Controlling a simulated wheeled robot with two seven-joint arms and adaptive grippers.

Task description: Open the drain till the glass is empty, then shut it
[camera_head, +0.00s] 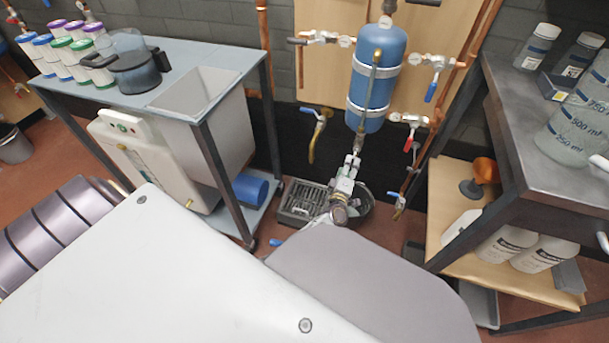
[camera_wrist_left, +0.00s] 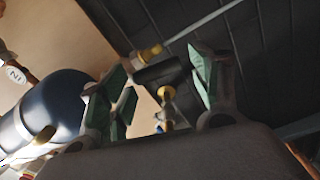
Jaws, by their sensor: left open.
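A blue tank (camera_head: 375,80) with silver bands stands upright on the wall panel in the head view. A thin brass-coloured tube (camera_head: 374,62) runs up its front; I cannot tell whether this is the glass, nor see a liquid level. My left gripper (camera_head: 350,162) is just below the tank's lower end, above the floor tray. In the left wrist view its green-padded fingers (camera_wrist_left: 160,64) are spread apart. A dark piece with a brass end (camera_wrist_left: 150,72) shows between them, not visibly gripped. The tank (camera_wrist_left: 62,103) is at left there. The drain is not clearly identifiable. My right gripper is not visible.
Valves with a red lever (camera_head: 411,138) and a blue lever (camera_head: 431,92) stick out right of the tank. A brass tap (camera_head: 318,135) hangs at left. A grated grey tray (camera_head: 300,203) lies below. A blue-topped cart (camera_head: 200,48) and a dark bench (camera_head: 500,100) flank the area.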

